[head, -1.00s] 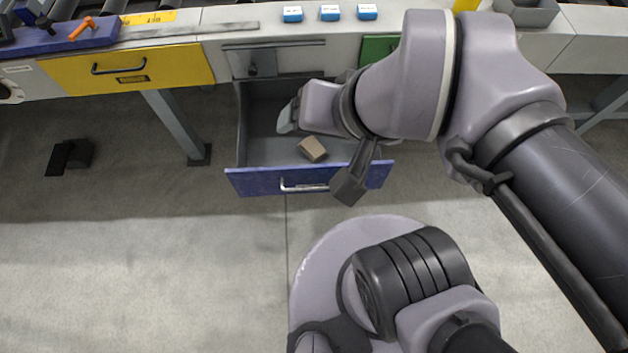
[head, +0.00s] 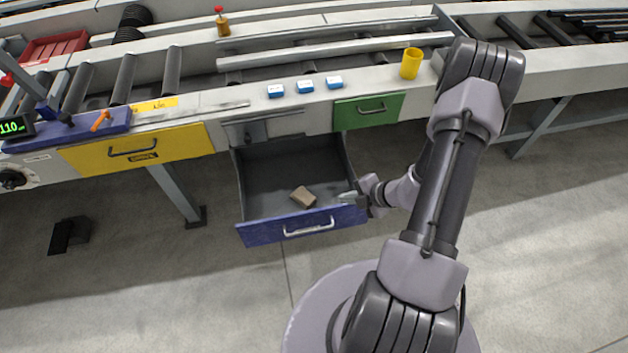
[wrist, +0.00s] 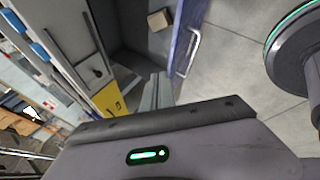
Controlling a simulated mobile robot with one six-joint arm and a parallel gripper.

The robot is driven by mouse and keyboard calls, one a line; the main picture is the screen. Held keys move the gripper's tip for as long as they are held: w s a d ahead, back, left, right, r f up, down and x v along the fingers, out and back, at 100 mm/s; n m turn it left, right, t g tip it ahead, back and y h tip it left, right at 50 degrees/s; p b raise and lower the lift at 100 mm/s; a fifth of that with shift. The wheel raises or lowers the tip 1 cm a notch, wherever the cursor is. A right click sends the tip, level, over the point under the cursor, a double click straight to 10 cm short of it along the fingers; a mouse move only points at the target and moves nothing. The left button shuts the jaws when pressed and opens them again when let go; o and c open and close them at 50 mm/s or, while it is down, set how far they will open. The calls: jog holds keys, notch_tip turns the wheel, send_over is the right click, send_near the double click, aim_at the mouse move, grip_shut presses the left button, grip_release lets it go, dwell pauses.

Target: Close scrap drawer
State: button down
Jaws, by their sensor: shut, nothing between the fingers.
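The blue-fronted drawer (head: 262,231) stands pulled out from under the table, with a silver bar handle on its front. A brown block (head: 303,197) lies loose inside it. My gripper (head: 350,197) is shut and empty at the drawer's right front corner, close to the top edge of the front panel; I cannot tell if it touches. In the wrist view the gripper fingers (wrist: 156,92) point toward the open drawer, and its blue front (wrist: 181,42) and the block (wrist: 158,20) show beyond them. No label naming the drawer is readable.
A yellow drawer (head: 140,150) to the left and a green drawer (head: 368,111) to the right are shut. Three small blue-and-white boxes (head: 305,86) and a yellow cup (head: 411,64) stand on the table. The floor in front of the blue drawer is clear on the left.

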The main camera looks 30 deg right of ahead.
jog(key=s+f+m+h, duration=0.1)
jog(key=s+f+m, duration=0.5)
jog(key=f, duration=0.1)
jog(key=b, duration=0.5)
send_near(326, 213)
jog(key=shift+x, duration=2.55)
jog(key=shift+d, duration=0.1)
